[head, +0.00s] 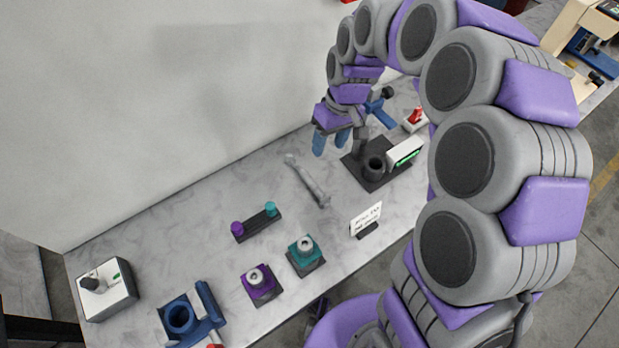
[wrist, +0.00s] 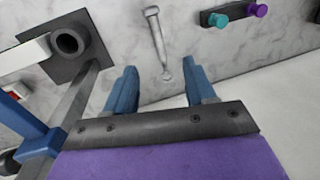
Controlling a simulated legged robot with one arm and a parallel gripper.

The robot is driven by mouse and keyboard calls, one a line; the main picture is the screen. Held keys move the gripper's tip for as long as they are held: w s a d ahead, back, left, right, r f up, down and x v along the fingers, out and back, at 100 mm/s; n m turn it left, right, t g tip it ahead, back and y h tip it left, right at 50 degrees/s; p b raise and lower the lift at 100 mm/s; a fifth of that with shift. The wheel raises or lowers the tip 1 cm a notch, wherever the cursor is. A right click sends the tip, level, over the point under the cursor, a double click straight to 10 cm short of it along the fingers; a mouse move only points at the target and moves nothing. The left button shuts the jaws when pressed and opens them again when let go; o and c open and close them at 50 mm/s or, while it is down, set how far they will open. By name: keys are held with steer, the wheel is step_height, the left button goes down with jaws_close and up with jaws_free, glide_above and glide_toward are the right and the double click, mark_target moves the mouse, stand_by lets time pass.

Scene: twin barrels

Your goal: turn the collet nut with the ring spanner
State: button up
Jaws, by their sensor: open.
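The grey ring spanner (head: 307,182) lies on the marbled bench, and it also shows in the wrist view (wrist: 156,40). My gripper (head: 332,143) is open and empty above the bench, behind the spanner in the head view. In the wrist view the blue fingers (wrist: 160,90) are apart, with the spanner's lower end showing just beyond the gap between them. Two blocks, one purple (head: 260,288) and one teal (head: 306,262), each carry a pale round nut-like piece on top. I cannot tell which is the collet nut.
A black base with a dark cup (head: 374,168) stands close to my gripper, with a post and blue clamp (head: 378,107). A small rack with purple and teal knobs (head: 256,224), a sign (head: 366,218), a blue fixture (head: 182,318) and a switch box (head: 106,292) stand on the bench. A wall runs behind.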

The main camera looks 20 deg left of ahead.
steer(key=w+a+f, duration=0.1)
steer(key=w+a, duration=0.1)
steer(key=a, duration=0.1)
steer(key=b, duration=0.2)
glide_above(312, 180)
steer(key=shift+n, duration=0.4)
steer(key=f, duration=1.2)
steer(key=shift+w+a+f, duration=0.1)
steer(key=shift+w+f, duration=0.1)
steer(key=shift+w, duration=0.05)
steer(key=shift+s+d+f, duration=0.1)
steer(key=shift+d+f, duration=0.3)
steer(key=shift+f, duration=0.25)
steer(key=f+b, duration=0.1)
steer(key=f, duration=0.2)
steer(key=shift+s+a+f+b, duration=0.1)
steer(key=shift+a+f+b, duration=0.1)
steer(key=shift+f+b, duration=0.15)
steer(key=shift+s+a+f, duration=0.1)
steer(key=shift+a+f, duration=0.15)
steer(key=shift+f, duration=0.1)
steer(key=shift+d+r, duration=0.1)
steer(key=shift+d, duration=0.15)
steer(key=c, duration=0.5)
steer(key=shift+a, duration=0.15)
jaws_close()
